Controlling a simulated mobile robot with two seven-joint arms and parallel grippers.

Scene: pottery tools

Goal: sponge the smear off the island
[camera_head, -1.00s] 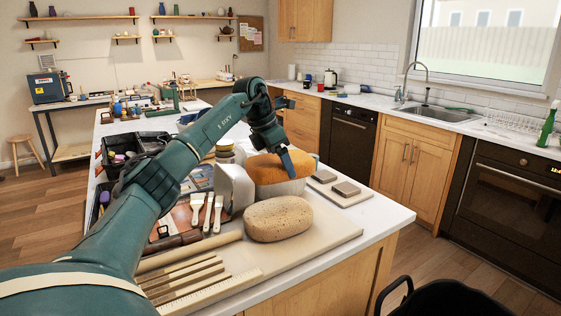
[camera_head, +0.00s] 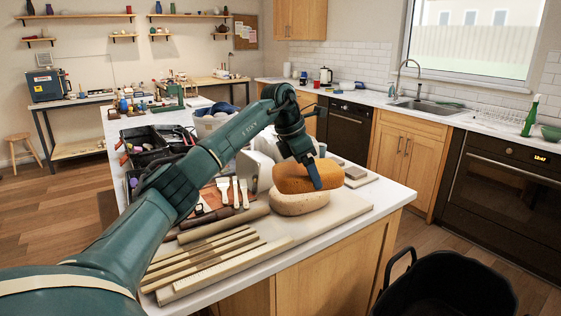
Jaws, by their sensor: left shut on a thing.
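My left gripper (camera_head: 316,184) is shut on an orange sponge (camera_head: 296,180), over the right part of the island (camera_head: 372,218). A pale, speckled oval sponge (camera_head: 298,205) lies on a beige board (camera_head: 345,208), just below the orange sponge in the picture. I cannot tell whether the two sponges touch. I cannot make out a smear on the parts of the island in view; my left arm and the tools hide much of the top. My right gripper is out of view.
Wooden strips (camera_head: 205,258) lie at the island's near edge, with white-handled brushes (camera_head: 235,192) behind them. Small grey blocks (camera_head: 354,173) sit on the right. A black bucket (camera_head: 445,285) stands on the floor at lower right. The island's right corner is bare.

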